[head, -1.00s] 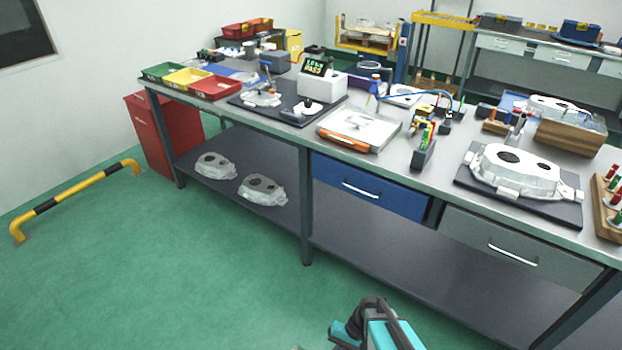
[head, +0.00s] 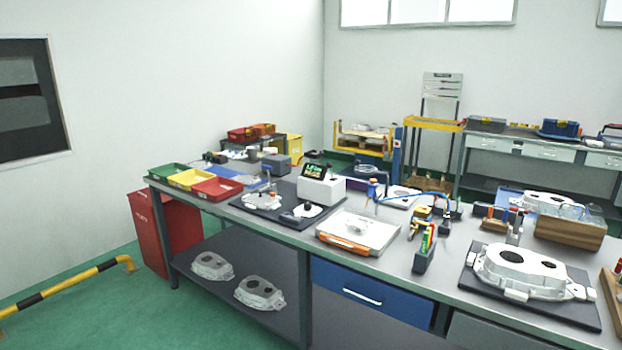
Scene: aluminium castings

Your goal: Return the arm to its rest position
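My arm and gripper are not in the head view now. A workbench (head: 400,290) with a grey top crosses the view. A large aluminium casting (head: 522,268) lies on a dark mat (head: 568,308) at the right of the bench. Two more castings lie on the lower shelf, one on the left (head: 212,266) and one on the right (head: 259,293).
Green, yellow and red bins (head: 217,188) stand at the bench's left end. A red cabinet (head: 148,235) and a yellow-black floor rail (head: 70,288) are at the left. A second bench (head: 545,150) stands at the back right. Green floor shows free at lower left.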

